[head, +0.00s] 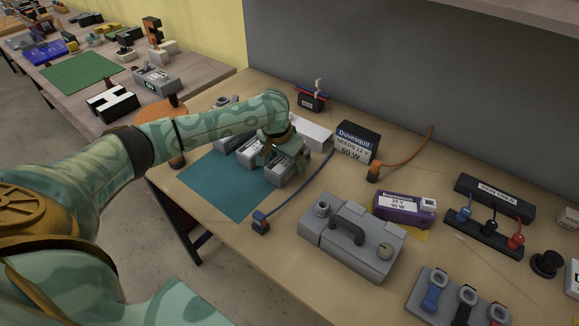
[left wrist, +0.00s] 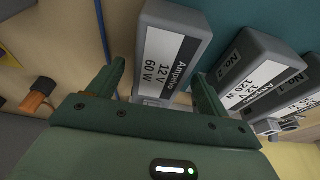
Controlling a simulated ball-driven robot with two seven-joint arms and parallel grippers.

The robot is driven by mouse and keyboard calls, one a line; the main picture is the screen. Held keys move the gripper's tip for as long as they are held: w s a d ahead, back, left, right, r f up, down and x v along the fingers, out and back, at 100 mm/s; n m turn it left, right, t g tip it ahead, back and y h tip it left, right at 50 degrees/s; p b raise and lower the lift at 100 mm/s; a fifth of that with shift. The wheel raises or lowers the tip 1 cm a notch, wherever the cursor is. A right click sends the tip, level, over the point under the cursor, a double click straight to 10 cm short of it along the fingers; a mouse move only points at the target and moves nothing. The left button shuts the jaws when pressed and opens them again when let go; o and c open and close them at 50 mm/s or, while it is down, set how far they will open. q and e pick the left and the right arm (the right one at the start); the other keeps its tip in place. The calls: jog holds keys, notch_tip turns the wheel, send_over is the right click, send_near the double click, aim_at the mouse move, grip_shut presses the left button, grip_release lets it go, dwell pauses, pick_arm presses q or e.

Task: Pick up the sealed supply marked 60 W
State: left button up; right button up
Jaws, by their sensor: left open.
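A grey supply labelled 12 V 60 W (left wrist: 172,50) lies between the two fingers of my left gripper (left wrist: 158,74) in the left wrist view. In the head view this grey supply (head: 284,174) is partly hidden under my left gripper (head: 279,152). The gripper is open; I cannot tell whether a finger touches the supply. A black supply (head: 357,142), also marked 12 V 60 W, stands to the right, apart from the gripper. I cannot make out a seal on either. My right gripper is not in view.
Beside the grey supply is another marked No. 2, 120 W (left wrist: 245,75). A teal mat (head: 215,188) lies below them. A purple 24 V supply (head: 404,208), a grey box with a handle (head: 350,243) and a blue cable (head: 296,203) lie to the right.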

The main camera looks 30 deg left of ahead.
pick_arm(q)
jog(key=shift+w+f, duration=0.15)
jog(key=shift+f, duration=0.5)
jog(key=shift+r, duration=0.15)
jog(key=c, duration=1.4)
jog(key=shift+o, duration=0.2)
jog(key=shift+r, duration=0.1)
